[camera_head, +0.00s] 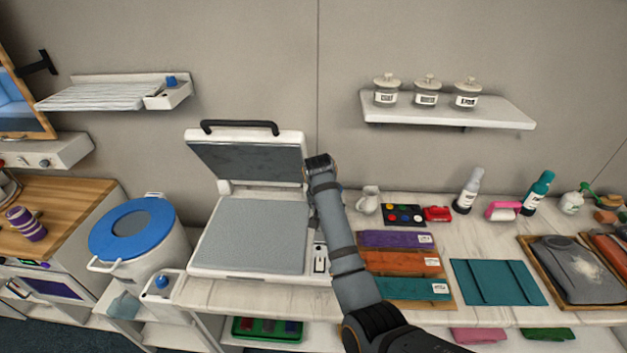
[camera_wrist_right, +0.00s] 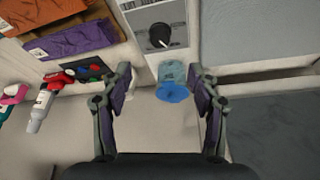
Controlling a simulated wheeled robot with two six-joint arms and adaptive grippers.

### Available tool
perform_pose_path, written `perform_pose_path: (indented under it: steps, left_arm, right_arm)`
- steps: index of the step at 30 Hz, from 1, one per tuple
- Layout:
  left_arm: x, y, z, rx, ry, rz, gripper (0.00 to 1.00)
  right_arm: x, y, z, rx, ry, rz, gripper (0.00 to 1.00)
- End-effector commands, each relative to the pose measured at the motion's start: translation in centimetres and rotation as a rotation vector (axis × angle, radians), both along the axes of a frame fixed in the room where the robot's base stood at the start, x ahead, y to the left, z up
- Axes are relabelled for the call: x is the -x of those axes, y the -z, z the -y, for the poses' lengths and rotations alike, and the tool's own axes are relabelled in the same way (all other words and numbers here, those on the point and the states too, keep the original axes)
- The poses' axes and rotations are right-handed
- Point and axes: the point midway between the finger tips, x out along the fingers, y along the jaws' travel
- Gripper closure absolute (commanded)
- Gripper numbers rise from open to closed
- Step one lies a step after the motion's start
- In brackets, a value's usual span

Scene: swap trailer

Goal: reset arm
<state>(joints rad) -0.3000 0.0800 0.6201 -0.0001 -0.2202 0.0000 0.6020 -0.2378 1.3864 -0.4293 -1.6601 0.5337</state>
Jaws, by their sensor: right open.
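My right arm (camera_head: 349,262) reaches up from the lower right in the head view, ending beside the open press (camera_head: 250,235). My right gripper (camera_wrist_right: 160,70) is open, with its two purple-padded fingers apart and nothing held between them. Beyond the fingertips, a small blue object on a translucent teal base (camera_wrist_right: 172,90) sits by the press's control panel with a black knob (camera_wrist_right: 158,36). The arm hides this spot in the head view, and the gap to the fingers is hard to judge. My left gripper is not in view.
Folded purple, orange and teal cloths (camera_head: 397,240) lie right of the arm, with a paint palette (camera_head: 404,214) behind them. A teal cloth (camera_head: 497,282) lies further right. A shelf (camera_head: 450,112) with jars is above. A blue-lidded pot (camera_head: 133,228) stands left of the press.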

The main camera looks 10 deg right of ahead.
Motion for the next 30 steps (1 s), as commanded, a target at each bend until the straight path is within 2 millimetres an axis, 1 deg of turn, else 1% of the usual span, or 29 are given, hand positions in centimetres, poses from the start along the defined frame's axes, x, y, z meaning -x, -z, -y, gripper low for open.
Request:
perform_pose_path:
  steps: [2,4,5,7,8,9,11,12,15,18,21,30]
  left_arm:
    - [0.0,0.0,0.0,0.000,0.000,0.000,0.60]
    - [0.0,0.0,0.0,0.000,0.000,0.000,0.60]
    - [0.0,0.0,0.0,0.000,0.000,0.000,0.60]
    - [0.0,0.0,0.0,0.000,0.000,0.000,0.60]
    - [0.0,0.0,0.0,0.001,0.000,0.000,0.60]
    - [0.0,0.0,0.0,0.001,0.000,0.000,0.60]
    - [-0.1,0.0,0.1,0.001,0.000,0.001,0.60]
    - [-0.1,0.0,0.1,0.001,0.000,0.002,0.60]
    - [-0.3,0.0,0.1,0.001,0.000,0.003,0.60]
    - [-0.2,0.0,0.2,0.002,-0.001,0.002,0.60]
    - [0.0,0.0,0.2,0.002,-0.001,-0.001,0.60]
    - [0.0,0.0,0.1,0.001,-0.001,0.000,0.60]
  right_arm:
    - [0.0,0.1,0.0,0.000,0.000,0.000,0.39]
    - [0.6,0.8,0.5,0.000,-0.004,-0.006,0.39]
    - [1.1,1.4,0.9,0.000,-0.008,-0.010,0.39]
    - [3.3,3.6,2.2,-0.001,-0.029,-0.024,0.39]
    - [4.7,4.7,3.1,0.002,-0.043,-0.030,0.39]
    - [6.9,6.2,4.1,0.006,-0.067,-0.040,0.39]
    - [10.5,8.1,5.7,0.015,-0.117,-0.051,0.39]
    - [12.7,8.9,6.4,0.023,-0.154,-0.057,0.39]
    - [17.4,9.9,7.5,0.040,-0.239,-0.067,0.39]
    - [20.9,10.1,8.0,0.054,-0.312,-0.076,0.39]
    - [23.9,9.9,8.1,0.064,-0.380,-0.083,0.39]
    - [30.9,8.2,7.5,0.081,-0.566,-0.099,0.39]
